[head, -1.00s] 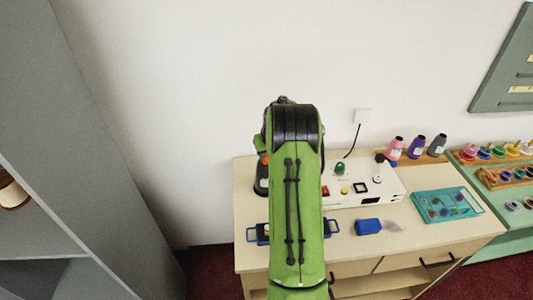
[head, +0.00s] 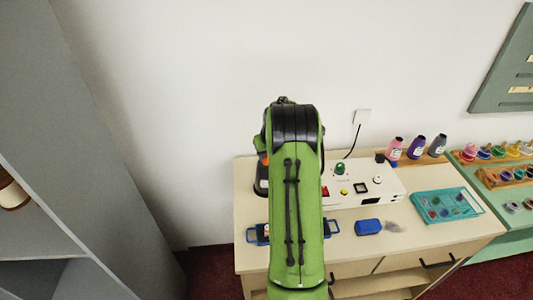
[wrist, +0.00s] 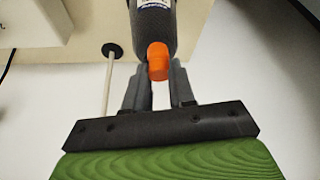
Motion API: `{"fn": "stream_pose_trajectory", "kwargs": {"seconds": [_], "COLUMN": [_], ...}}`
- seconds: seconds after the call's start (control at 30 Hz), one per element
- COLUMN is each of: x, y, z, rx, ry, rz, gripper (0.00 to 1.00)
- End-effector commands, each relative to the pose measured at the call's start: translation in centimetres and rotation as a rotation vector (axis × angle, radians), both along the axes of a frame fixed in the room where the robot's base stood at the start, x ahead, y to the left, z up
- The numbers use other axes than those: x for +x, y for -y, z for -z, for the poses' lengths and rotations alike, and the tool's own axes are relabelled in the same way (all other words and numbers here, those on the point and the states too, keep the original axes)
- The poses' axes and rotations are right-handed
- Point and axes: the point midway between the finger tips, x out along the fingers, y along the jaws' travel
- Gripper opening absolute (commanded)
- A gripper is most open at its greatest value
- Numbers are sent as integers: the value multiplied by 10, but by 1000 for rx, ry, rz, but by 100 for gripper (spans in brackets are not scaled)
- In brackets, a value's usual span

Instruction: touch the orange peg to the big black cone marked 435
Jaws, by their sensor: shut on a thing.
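In the wrist view the orange peg (wrist: 158,60) is between the tips of my gripper (wrist: 158,72), which is shut on it. The big black cone (wrist: 153,28) is right behind the peg, with part of a white label at the top edge; its number is not readable. Peg and cone overlap in this view, and I cannot tell whether they touch. In the head view my green arm hides the gripper. A black body with a pale label, likely the cone (head: 261,184), shows left of the arm, with a bit of orange above it.
A white box with buttons (head: 385,188) stands on the wooden counter (head: 350,252). A blue block (head: 368,227), a blue-handled tray (head: 251,236) and a teal tray (head: 471,210) lie around it. Several bottles (head: 417,147) stand at the back. A grey cabinet (head: 80,130) is at left.

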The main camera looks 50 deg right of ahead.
Motion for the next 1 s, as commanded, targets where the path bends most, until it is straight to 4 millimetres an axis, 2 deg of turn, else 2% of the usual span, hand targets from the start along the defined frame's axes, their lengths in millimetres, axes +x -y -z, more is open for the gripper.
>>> {"fn": "stream_pose_trajectory", "kwargs": {"seconds": [0.63, 1.0], "x": [0, 2], "y": [0, -4], "z": [-48, -45], "rx": [-2, 1], "ry": [1, 1], "rz": [0, -5], "gripper": [0, 0]}}
